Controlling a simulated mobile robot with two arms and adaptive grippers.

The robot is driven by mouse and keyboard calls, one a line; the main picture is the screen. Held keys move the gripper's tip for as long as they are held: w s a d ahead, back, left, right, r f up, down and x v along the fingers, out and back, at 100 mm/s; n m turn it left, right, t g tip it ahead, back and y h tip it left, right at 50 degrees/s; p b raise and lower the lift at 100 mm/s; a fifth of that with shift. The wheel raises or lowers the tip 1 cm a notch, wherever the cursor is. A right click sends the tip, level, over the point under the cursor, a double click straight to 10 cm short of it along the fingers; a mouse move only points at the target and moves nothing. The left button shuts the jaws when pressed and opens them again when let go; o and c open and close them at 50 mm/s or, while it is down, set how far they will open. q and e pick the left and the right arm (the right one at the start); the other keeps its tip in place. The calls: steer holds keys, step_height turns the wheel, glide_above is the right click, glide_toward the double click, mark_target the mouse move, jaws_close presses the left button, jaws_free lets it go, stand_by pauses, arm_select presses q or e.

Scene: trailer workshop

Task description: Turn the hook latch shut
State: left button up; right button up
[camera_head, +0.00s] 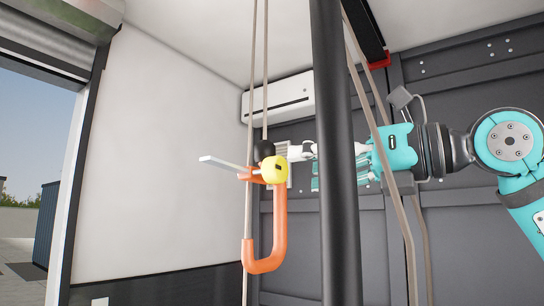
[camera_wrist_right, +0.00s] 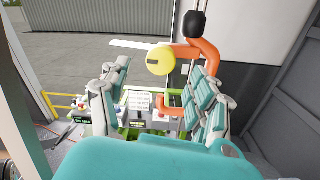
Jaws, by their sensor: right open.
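The orange hook latch (camera_head: 279,225) hangs near the middle of the head view, with its curved end at the bottom. At its top are a yellow round part (camera_head: 274,170), a black knob (camera_head: 264,150) and a pale flat bar (camera_head: 225,163) pointing left. My right gripper (camera_head: 303,166) is just right of the latch's top, partly hidden behind a dark post. In the right wrist view the gripper (camera_wrist_right: 160,100) is open. The hook latch (camera_wrist_right: 196,52) shows beyond its fingers, with a lower orange part seen between them. I cannot tell whether they touch. My left gripper is not in view.
A dark vertical post (camera_head: 337,150) stands in front of my right arm. Tan ropes (camera_head: 394,180) hang beside the arm and latch. A white wall unit (camera_head: 285,98) is behind. The wrist view shows a cluttered bench (camera_wrist_right: 138,125) below. The space left of the latch is clear.

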mark_target(283, 168)
steer(key=p+x, duration=0.2)
steer(key=x, duration=0.4)
steer(key=shift+w+r, duration=0.1)
steer(key=shift+w, duration=0.1)
steer(key=shift+w+a+p, duration=0.25)
steer(key=shift+a+p, duration=0.1)
steer(key=shift+a, duration=0.3)
steer(key=shift+d, duration=0.1)
jaws_close()
